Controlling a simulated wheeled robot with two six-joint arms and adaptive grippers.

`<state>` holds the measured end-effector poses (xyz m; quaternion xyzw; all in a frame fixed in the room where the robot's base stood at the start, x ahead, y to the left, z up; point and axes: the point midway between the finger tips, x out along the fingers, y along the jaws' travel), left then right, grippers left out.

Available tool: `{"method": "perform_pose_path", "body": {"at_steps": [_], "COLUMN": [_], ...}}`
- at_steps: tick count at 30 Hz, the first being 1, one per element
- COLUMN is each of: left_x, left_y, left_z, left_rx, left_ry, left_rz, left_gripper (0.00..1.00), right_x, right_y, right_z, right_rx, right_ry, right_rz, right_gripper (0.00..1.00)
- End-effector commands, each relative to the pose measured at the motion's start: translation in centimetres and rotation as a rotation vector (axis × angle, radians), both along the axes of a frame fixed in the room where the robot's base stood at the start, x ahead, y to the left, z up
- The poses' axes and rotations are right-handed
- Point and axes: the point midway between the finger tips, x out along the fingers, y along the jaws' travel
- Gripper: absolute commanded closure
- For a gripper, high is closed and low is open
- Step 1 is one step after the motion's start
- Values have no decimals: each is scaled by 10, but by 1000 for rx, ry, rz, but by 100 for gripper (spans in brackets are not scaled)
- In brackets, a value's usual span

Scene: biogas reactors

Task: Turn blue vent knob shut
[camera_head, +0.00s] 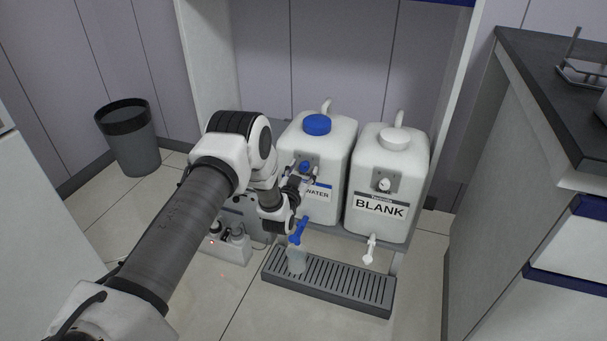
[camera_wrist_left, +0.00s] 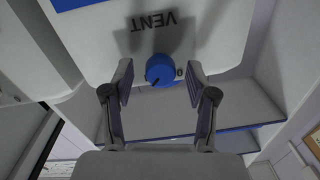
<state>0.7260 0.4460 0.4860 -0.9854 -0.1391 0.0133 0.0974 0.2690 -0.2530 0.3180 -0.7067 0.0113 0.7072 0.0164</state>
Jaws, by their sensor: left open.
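The blue vent knob (camera_wrist_left: 159,69) sits on a grey plate marked VENT in the left wrist view. In the head view the knob (camera_head: 304,167) is on the front of the white water container (camera_head: 338,158) with a blue cap. My left gripper (camera_head: 302,184) is in front of that container. In the left wrist view my left gripper (camera_wrist_left: 161,84) is open, with one finger on each side of the knob and gaps between them. The arm hides part of the container's label. My right gripper is in neither view.
A white BLANK container (camera_head: 389,170) stands to the right on the same shelf. Below are a blue tap (camera_head: 298,231), a white tap (camera_head: 370,248), a clear bottle (camera_head: 296,261) and a slatted drip tray (camera_head: 383,304). A dark-topped counter (camera_head: 545,70) stands at the right.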

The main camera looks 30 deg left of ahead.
Motion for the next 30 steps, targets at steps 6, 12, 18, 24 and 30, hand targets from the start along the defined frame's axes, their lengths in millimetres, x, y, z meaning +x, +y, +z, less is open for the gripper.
{"method": "perform_pose_path", "body": {"at_steps": [6,12,18,24,30], "left_x": [4,4,4,3,3], "left_y": [1,1,1,1,1], "left_z": [0,0,0,1,1], "left_rx": [-1,-1,-1,-24,-102], "left_ry": [2,2,1,-5,-24], "left_rz": [0,-1,-1,-1,0], "left_gripper": [42,96,100,100,100], "right_x": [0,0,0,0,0], "right_y": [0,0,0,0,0], "right_z": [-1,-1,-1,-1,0], "right_rx": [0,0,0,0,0], "right_ry": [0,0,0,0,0], "right_rz": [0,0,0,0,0], "right_gripper": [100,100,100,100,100]}}
